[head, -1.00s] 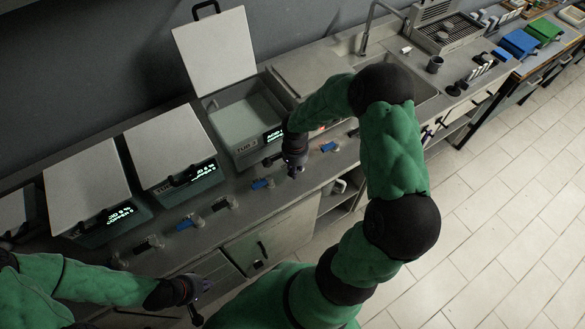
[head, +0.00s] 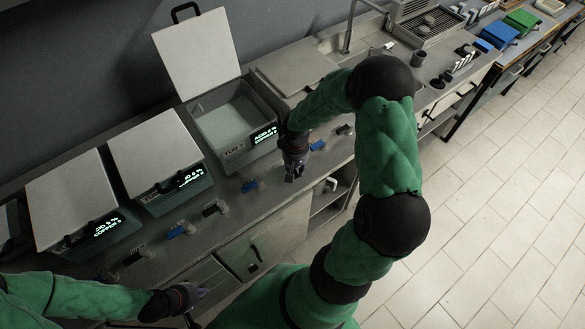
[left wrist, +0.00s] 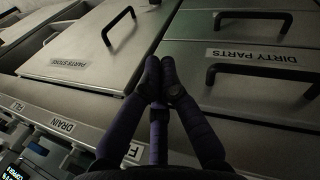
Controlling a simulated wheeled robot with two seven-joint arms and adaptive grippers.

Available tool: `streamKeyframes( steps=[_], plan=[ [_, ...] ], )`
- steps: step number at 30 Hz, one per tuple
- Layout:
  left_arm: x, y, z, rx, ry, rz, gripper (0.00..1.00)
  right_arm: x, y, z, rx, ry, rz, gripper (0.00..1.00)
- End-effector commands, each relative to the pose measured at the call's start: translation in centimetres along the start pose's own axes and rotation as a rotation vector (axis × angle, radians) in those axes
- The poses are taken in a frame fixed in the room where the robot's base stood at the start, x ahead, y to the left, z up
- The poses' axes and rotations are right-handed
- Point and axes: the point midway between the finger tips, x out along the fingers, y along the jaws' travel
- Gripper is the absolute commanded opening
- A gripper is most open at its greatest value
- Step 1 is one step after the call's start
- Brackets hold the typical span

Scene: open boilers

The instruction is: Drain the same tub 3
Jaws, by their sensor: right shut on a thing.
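Tub 3 (head: 231,152) stands open on the bench in the head view, its pale lid (head: 196,52) raised behind it. A pale surface shows inside, and a lit display is on its front. Small valves line the bench's front edge, including a blue-handled one (head: 250,186) before the tub and another blue one (head: 318,145) to the right. My right gripper (head: 294,177) is between these two, shut on what seems to be a valve handle, which it hides. My left gripper (head: 195,295) is low at the left; its fingertips meet, empty, in the left wrist view (left wrist: 160,80).
Two closed tubs (head: 157,150) (head: 72,197) stand to the left. A drain-labelled strip (left wrist: 63,126) and drawers marked dirty parts (left wrist: 265,55) show in the left wrist view. The sink area is at the right. The tiled floor (head: 490,230) is clear.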

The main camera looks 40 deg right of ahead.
Motion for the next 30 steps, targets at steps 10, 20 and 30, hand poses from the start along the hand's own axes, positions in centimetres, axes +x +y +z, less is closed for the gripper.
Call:
streamKeyframes(
  steps=[10, 20, 30],
  plan=[
    [-0.25, 0.09, 0.01, 0.0, 0.0, 0.0, 0.0, 0.0, 0.65, -0.12, -0.154, -0.001, 0.0, 0.0],
    [-0.28, 0.1, 0.02, 0.0, 0.0, 0.0, 0.0, 0.01, 0.77, -0.17, -0.186, 0.0, 0.0, 0.0],
    [-0.27, 0.1, 0.02, 0.0, 0.0, 0.0, 0.0, 0.01, 0.76, -0.18, -0.185, 0.0, 0.0, 0.53]
  ],
)
